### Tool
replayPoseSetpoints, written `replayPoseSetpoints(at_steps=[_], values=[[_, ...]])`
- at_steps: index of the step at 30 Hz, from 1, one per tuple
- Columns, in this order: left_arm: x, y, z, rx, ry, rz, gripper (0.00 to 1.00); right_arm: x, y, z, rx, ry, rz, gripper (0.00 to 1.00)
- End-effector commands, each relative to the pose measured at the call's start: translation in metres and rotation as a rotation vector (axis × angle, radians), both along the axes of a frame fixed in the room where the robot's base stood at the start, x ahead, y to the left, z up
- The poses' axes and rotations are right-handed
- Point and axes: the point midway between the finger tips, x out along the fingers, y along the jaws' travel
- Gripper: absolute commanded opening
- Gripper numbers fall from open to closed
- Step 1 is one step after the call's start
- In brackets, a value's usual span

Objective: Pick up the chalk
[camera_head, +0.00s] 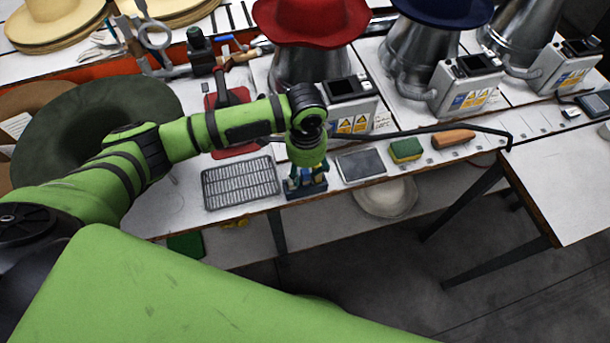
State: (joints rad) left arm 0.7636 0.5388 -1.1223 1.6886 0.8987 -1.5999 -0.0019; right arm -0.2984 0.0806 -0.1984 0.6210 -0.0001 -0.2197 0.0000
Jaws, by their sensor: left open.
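I cannot make out the chalk for certain. My left gripper (305,172) points down over a small blue box (306,190) at the front edge of the workbench. The gripper looks open, but its fingertips are small and partly merge with the box and what is in it. I cannot tell whether they touch anything. My right gripper is out of view.
A wire rack (240,184) lies left of the blue box. A grey framed slate (361,164), a green-yellow sponge (405,150) and an orange-brown tool (453,138) lie right. Hat presses with a red hat (312,22) and a blue hat (443,10) stand behind.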

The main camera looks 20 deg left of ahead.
Motion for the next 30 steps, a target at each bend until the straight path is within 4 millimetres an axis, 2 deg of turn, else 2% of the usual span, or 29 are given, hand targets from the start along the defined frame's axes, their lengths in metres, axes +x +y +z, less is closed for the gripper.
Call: replayPoseSetpoints(at_steps=[1,3,11,12,14,15,26,30], values=[[-0.005,0.005,-0.013,0.013,0.016,0.005,0.47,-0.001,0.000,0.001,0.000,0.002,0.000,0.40],[-0.004,0.004,-0.019,0.013,0.013,0.003,0.47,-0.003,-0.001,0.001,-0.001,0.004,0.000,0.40],[-0.003,0.003,-0.021,0.009,0.008,0.002,0.47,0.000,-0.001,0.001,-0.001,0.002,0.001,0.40],[-0.003,0.003,-0.021,0.009,0.008,0.002,0.32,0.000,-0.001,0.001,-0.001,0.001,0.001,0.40],[-0.003,0.003,-0.020,0.008,0.008,0.002,0.08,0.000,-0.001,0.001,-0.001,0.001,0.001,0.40],[-0.003,0.003,-0.020,0.008,0.008,0.002,0.00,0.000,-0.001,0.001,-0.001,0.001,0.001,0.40],[-0.003,0.003,-0.019,0.007,0.007,0.002,0.00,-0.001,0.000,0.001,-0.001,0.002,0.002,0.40],[-0.002,0.003,-0.009,0.005,0.005,0.002,0.00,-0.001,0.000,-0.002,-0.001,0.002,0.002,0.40]])
